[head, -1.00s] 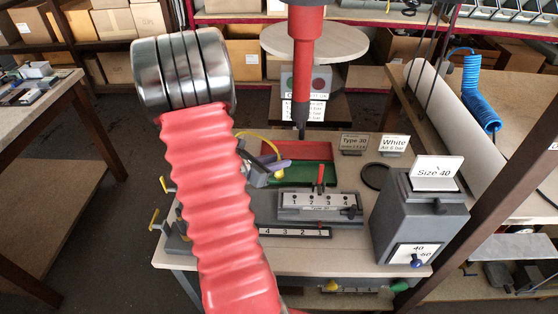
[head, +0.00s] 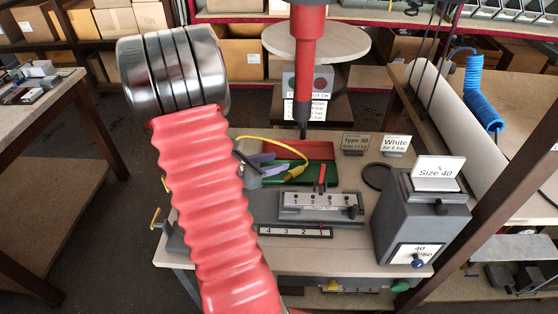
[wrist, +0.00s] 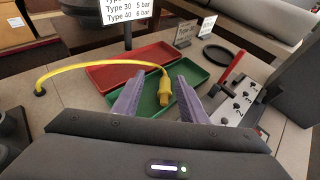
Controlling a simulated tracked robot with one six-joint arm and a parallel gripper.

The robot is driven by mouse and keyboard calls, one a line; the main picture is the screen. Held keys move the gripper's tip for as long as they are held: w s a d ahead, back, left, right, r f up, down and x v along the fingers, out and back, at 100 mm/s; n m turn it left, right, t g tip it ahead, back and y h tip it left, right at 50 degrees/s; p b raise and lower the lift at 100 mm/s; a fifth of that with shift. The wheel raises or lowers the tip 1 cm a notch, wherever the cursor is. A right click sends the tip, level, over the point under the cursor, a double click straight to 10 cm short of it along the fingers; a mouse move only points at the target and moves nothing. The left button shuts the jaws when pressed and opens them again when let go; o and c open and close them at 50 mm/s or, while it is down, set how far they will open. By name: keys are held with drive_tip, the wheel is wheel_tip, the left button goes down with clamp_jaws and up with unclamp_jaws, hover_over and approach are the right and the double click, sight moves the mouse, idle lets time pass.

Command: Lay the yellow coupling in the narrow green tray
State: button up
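The yellow coupling (wrist: 165,92) lies in the narrow green tray (wrist: 202,76), on its floor as far as I can see. Its yellow hose runs from its far end left across the red tray to the bench. My gripper (wrist: 160,84) is open, its two purple fingers apart on either side of the coupling, with visible gaps. In the head view my gripper (head: 274,164) is over the left part of the green tray (head: 322,172), and the coupling (head: 289,174) is just right of the fingers. My red arm hides part of the bench's left side.
A red tray (wrist: 125,69) lies directly behind the green one. A numbered block with a red lever (head: 322,178) stands in front of the trays. A dark ring (head: 376,177) and a grey Size 40 box (head: 418,222) are to the right. Type 30 and White signs stand behind.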

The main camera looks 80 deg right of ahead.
drive_tip(key=v, duration=0.9)
drive_tip(key=shift+a, duration=0.1)
idle(0.7)
drive_tip(key=w+a+r+m+t+y, duration=0.3)
drive_tip(key=w+a+r+m+t, duration=0.1)
drive_tip(key=a, duration=1)
drive_tip(key=w+a+r+m+t+y, duration=0.3)
drive_tip(key=a+r+t+y, duration=0.1)
drive_tip(key=a, duration=1)
drive_tip(key=w+a+r+m+t+y, duration=0.4)
drive_tip(key=a+r, duration=0.2)
drive_tip(key=a, duration=0.8)
drive_tip(key=shift+w+a+m+t, duration=0.3)
drive_tip(key=shift+w+a+t, duration=0.05)
drive_tip(key=shift+a+t, duration=0.05)
